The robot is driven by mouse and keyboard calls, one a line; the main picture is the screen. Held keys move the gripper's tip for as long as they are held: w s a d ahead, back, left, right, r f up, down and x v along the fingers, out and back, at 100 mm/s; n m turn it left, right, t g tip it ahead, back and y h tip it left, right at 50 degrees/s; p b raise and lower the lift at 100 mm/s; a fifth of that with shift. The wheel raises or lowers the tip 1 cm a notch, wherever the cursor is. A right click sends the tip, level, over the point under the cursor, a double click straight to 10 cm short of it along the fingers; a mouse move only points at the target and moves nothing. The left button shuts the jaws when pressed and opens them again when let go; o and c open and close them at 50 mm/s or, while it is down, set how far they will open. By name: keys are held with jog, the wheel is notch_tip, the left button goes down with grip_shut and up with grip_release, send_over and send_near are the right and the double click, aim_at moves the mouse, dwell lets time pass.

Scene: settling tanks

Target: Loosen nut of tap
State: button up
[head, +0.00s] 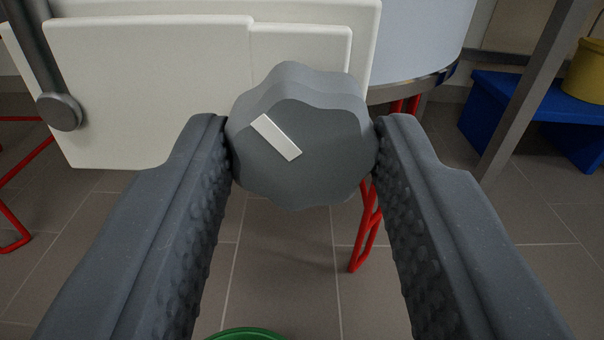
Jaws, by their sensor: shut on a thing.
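The nut (300,170) is a dark grey, lobed knob in the middle of the head view. It has a white bar mark on its face, slanting from upper left to lower right. My gripper (303,150) is shut on the nut, one finger touching its left side and one its right side. The rest of the tap behind the nut is hidden by it.
A white panelled box (150,90) is behind the nut, with a dark rod (45,60) at its left. A pale tank (420,35) stands behind on red legs (365,225). A blue bench (535,120) holds a yellow bucket (588,72). A green rim (245,334) shows below.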

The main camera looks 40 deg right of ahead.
jog(key=n, duration=0.1)
jog(key=n+p, duration=0.1)
jog(key=n, duration=0.1)
jog(key=shift+w+a+r+n, duration=0.15)
jog(key=shift+w+r+n, duration=0.15)
jog(key=shift+n, duration=0.1)
jog(key=n+p, duration=0.1)
jog(key=n, duration=0.1)
jog(key=shift+a+f+n, duration=0.1)
jog(key=shift+n, duration=0.2)
jog(key=n+p, duration=0.1)
jog(key=n, duration=0.2)
jog(key=shift+a, duration=0.1)
jog(key=shift+n, duration=0.3)
jog(key=shift+a+f, duration=0.1)
jog(key=shift+f, duration=0.05)
jog(key=o, duration=1)
jog(key=shift+s+d, duration=0.1)
jog(key=shift+d, duration=0.1)
